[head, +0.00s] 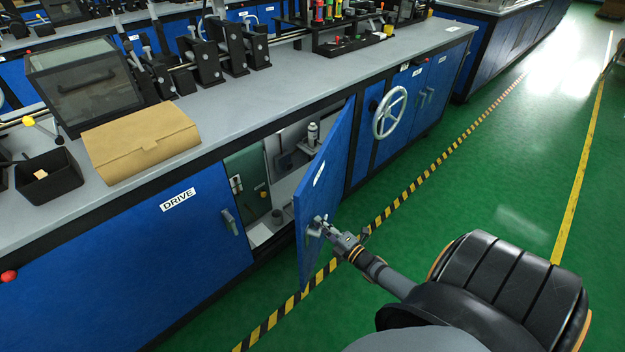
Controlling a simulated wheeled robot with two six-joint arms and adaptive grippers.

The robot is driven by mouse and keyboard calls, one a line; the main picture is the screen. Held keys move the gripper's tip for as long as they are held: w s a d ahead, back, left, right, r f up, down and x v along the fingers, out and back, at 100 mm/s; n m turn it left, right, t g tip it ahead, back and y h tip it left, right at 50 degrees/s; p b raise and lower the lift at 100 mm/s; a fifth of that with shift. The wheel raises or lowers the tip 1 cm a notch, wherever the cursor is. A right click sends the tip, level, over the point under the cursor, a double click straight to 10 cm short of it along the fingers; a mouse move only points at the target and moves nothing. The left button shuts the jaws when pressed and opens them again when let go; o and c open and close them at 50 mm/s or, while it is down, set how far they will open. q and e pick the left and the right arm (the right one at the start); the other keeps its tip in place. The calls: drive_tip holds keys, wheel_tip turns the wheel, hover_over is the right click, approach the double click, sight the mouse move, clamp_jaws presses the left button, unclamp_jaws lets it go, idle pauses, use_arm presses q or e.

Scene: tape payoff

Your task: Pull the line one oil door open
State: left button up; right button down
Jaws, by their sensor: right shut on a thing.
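The blue oil door (326,195) of the long machine bench stands swung out from its opening. Its edge points toward me, and a white label on it is too oblique to read. My right gripper (325,228) is shut on the door's handle (313,231), near the door's free edge. The compartment behind the door shows a pale interior (289,168) with a small bottle-like fitting (312,134) and a dark green panel (247,182). The lower part of the compartment is partly hidden by the door. My left gripper is not in view.
A closed blue DRIVE door (178,235) with a grey handle is left of the opening. A silver handwheel (390,112) sticks out to the right. A cardboard box (140,138) and a black bin (48,176) sit on the bench top. Green floor (480,190) is clear beyond the striped tape.

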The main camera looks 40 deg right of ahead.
drive_tip(key=shift+s+d+f, duration=0.1)
drive_tip(key=shift+s+d, duration=0.1)
drive_tip(key=shift+s, duration=0.05)
drive_tip(key=c, duration=1.3)
unclamp_jaws()
drive_tip(key=s, duration=0.8)
drive_tip(key=s+d, duration=0.1)
drive_tip(key=s, duration=0.3)
drive_tip(key=shift+w, duration=0.1)
drive_tip(key=shift+c, duration=0.5)
